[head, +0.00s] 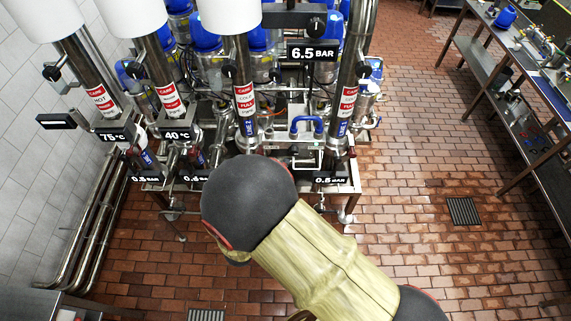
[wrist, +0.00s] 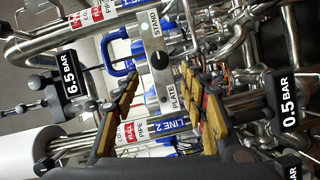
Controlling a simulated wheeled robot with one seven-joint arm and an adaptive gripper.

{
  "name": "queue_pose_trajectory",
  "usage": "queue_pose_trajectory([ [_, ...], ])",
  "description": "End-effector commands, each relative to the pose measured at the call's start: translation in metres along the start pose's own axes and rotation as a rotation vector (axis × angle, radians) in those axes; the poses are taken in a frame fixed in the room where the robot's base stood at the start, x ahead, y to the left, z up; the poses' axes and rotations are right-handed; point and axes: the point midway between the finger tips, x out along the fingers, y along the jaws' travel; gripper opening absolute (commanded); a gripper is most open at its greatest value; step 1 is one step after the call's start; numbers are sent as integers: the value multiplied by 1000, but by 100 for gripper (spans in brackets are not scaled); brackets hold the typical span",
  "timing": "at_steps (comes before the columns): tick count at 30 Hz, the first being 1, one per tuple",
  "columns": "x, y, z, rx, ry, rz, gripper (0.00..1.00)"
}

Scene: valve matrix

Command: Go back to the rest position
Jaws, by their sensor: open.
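My gripper (wrist: 160,76) shows in the wrist view with its two tan-padded fingers spread apart and nothing between them. It faces the valve matrix (head: 245,92), a rack of steel pipes and valves. Beyond the fingers is a grey switch plate (wrist: 165,85) with a black knob, lettered STAND and PLATE. A blue handle (wrist: 118,52) is to the left of this plate; a blue handle also shows in the head view (head: 307,125). My arm, with a pale yellow sleeve, crosses the lower middle of the head view and hides the gripper there.
Pressure displays (head: 313,52) and temperature displays (head: 113,136) are fixed to the pipework. A workbench (head: 484,62) stands at the right, and a tiled wall with bent pipes (head: 94,230) is at the left. The brick floor (head: 410,185) between rack and bench is clear.

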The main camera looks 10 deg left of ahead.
Motion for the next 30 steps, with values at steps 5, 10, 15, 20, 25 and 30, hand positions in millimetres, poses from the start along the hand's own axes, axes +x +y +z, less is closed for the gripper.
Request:
queue_pose_trajectory([
  [5,-6,0,0,0,0,0,43],
  [10,-6,0,0,0,-1,0,43],
  [15,-6,0,0,-1,-1,0,43],
  [20,-6,0,0,2,-1,0,43],
  [25,-6,-17,1,105,-5,-61,43],
  [30,-23,-90,-9,280,13,-347,43],
])
